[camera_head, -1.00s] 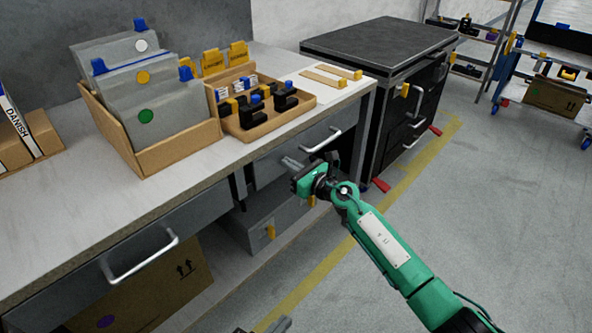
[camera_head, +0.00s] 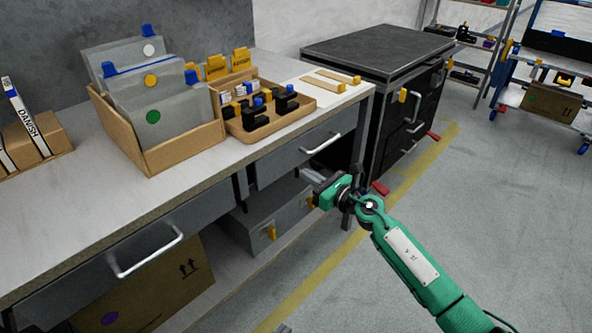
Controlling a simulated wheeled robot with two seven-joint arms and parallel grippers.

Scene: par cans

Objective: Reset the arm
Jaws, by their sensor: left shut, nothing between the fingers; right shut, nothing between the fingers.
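My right gripper (camera_head: 313,176) is at the end of the green arm that comes in from the lower right. Its fingers are shut and empty, in the air in front of the bench's drawers. My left gripper (camera_head: 284,328) shows only as a small grey tip at the bottom edge. It is shut, with nothing seen in it; the rest of it and its arm are out of view.
The bench (camera_head: 60,235) holds a cardboard bin (camera_head: 185,147) of grey folders and a wooden tray (camera_head: 270,126) of small black parts. A dark cabinet (camera_head: 380,50) stands beyond. The floor (camera_head: 500,220) at right is clear.

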